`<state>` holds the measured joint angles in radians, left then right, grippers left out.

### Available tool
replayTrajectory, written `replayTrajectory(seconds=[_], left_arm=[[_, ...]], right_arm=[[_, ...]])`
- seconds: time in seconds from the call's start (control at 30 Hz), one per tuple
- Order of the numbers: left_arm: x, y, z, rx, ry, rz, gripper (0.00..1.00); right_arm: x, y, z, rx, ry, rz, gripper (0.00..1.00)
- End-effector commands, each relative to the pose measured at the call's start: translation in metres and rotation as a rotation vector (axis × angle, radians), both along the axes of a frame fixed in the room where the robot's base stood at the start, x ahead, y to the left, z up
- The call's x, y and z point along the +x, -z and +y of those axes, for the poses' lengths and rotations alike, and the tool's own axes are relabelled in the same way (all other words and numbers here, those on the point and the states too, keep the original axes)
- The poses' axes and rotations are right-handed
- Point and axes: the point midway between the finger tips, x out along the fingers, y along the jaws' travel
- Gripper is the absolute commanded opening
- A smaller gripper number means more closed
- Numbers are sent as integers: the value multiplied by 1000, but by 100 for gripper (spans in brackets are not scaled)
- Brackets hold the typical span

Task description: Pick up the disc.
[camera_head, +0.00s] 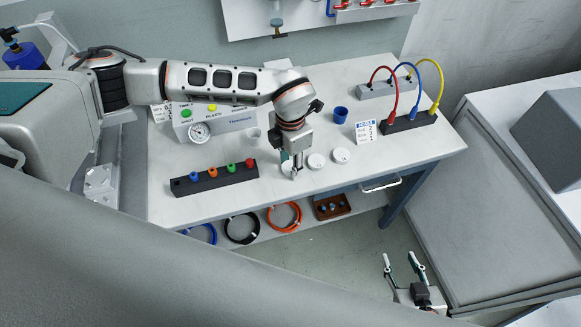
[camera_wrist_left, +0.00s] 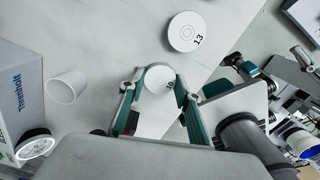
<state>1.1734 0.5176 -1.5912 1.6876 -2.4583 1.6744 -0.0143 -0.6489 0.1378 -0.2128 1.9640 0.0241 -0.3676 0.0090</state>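Several white round discs lie in a row near the front of the white table. My left gripper (camera_head: 291,172) points down at the leftmost disc, which it partly hides in the head view. In the left wrist view, my left gripper (camera_wrist_left: 160,82) has its fingers spread, one on each side of a white disc (camera_wrist_left: 159,76). I cannot tell whether the fingertips touch it. A second disc marked 13 (camera_wrist_left: 184,30) lies farther off. In the head view the middle disc (camera_head: 316,161) and right disc (camera_head: 341,155) lie clear. My right gripper (camera_head: 402,264) is open and empty beyond the table's front edge.
The table (camera_head: 220,213) also bears a black strip with coloured knobs (camera_head: 215,177), a gauge box (camera_head: 215,122), a blue cup (camera_head: 340,115), a small sign (camera_head: 366,132) and a cable block (camera_head: 408,121). A pale cup (camera_wrist_left: 66,87) stands left of the discs.

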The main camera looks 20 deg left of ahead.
Motion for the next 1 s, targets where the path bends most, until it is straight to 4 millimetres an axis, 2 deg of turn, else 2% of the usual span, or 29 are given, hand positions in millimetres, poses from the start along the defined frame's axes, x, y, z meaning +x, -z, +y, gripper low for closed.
replayTrajectory(seconds=[0.37, 0.57, 0.77, 1.0], left_arm=[[0, -2, 0, -1, 0, -1, 11], [2, -19, 0, -1, 0, -4, 11], [2, -59, 0, -1, 0, -6, 11], [2, -127, 0, -1, 0, -7, 11]], right_arm=[[1, 0, -1, -2, 0, -2, 40], [0, 0, -1, -2, 0, 0, 40], [-1, 2, -1, -3, -1, 3, 40], [-1, 4, -1, -3, -1, 4, 40]])
